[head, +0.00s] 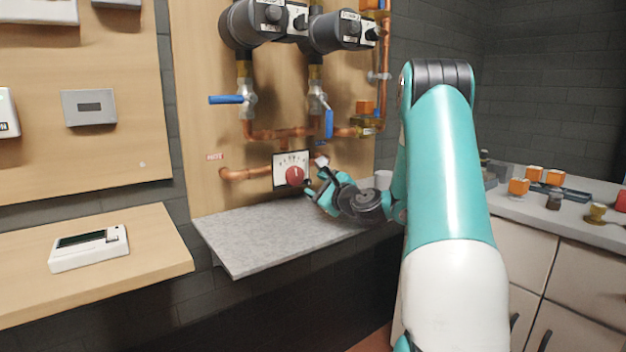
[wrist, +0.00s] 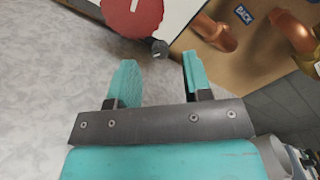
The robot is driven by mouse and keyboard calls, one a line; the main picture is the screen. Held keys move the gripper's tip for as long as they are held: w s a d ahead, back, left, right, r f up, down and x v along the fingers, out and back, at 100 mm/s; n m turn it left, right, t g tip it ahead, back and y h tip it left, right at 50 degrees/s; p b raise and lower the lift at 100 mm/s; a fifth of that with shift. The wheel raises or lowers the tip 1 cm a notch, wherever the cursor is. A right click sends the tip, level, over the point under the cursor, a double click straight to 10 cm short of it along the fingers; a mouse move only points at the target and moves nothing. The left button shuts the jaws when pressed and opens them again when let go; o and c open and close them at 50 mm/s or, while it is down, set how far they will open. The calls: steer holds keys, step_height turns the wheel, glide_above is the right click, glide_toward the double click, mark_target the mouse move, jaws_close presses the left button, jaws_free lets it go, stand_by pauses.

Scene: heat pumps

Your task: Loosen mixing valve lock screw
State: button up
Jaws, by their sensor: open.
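The mixing valve has a white scale plate (head: 291,160) and a round red knob (head: 295,175) on the wooden panel. In the wrist view the red knob (wrist: 132,14) is cut by the top edge. A small dark lock screw (wrist: 160,47) sticks out by the plate's lower corner. My gripper (head: 315,184) is just right of the red knob in the head view. In the wrist view my gripper (wrist: 158,72) is open and empty. The screw lies just beyond the fingertips, between their lines, and appears apart from both.
Copper pipes (head: 246,173) run beside the valve. A grey stone shelf (head: 255,232) lies beneath. Blue-handled valves (head: 226,99) hang above. A right-hand counter (head: 510,208) holds several small parts. The shelf's left part is clear.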

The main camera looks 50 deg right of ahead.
mark_target(308, 182)
steer(key=shift+x, duration=1.2)
jaws_close()
steer(key=n+b, duration=0.2)
steer(key=n, duration=0.1)
steer(key=shift+f, duration=0.2)
steer(key=shift+r+n, duration=0.2)
steer(key=shift+n, duration=0.8)
jaws_free()
